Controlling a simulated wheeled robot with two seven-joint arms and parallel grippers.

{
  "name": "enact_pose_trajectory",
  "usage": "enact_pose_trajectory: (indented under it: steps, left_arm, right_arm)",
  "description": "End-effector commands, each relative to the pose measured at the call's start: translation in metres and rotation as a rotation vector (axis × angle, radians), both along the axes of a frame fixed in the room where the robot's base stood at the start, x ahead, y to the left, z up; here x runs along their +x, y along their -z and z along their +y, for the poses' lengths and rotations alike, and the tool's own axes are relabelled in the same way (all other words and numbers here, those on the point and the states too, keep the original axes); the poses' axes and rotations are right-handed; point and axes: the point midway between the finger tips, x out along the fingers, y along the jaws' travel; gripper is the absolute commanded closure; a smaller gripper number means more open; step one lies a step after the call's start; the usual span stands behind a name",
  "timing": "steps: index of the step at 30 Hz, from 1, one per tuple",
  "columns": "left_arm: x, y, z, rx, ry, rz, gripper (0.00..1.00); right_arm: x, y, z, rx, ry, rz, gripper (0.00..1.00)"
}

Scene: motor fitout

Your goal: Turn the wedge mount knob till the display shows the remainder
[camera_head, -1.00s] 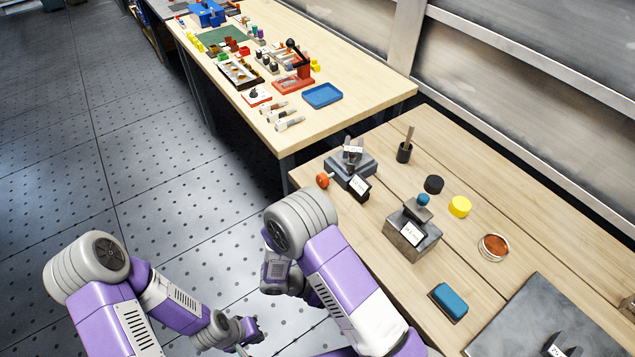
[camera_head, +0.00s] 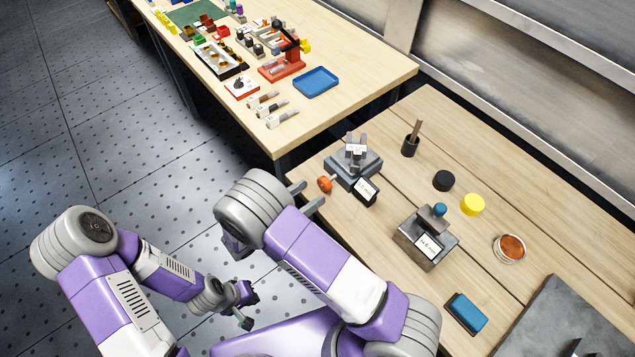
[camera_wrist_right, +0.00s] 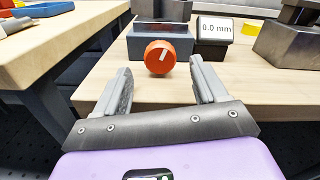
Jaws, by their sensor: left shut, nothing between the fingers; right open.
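The wedge mount (camera_head: 352,168) is a grey metal block near the bench's left edge. Its round orange knob (camera_head: 325,184) faces the bench's left edge and shows in the right wrist view (camera_wrist_right: 158,62) with a white mark near upright. Its small display (camera_head: 366,191) reads 0.0 mm in the right wrist view (camera_wrist_right: 215,28). My right gripper (camera_head: 305,197) is open and empty, pointing at the knob; in the wrist view the knob appears between the fingertips, apart from both. My left gripper (camera_head: 247,308) is shut and empty, low over the floor.
A second grey block (camera_head: 424,249) has a blue-topped piece and a display, too small to read surely. Black (camera_head: 443,181) and yellow (camera_head: 472,205) cylinders, a copper-coloured round dish (camera_head: 510,248) and a blue pad (camera_head: 467,313) lie further right. Another table (camera_head: 340,110) holds many parts.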

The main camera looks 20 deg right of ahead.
Motion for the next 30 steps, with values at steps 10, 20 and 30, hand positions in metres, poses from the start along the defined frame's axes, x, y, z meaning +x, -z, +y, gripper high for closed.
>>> enact_pose_trajectory:
  steps: [10,20,30]
  left_arm:
    - [0.000,0.007,0.000,0.000,0.000,-0.001,1.00]
    - [0.000,0.007,0.000,0.000,0.000,-0.001,1.00]
    - [0.000,0.007,0.000,0.000,0.000,-0.001,1.00]
  right_arm:
    - [0.014,0.001,-0.039,0.002,0.001,0.000,0.29]
    - [0.015,0.000,-0.041,0.002,0.001,0.000,0.35]
    - [0.015,0.000,-0.041,0.002,0.001,0.000,0.85]
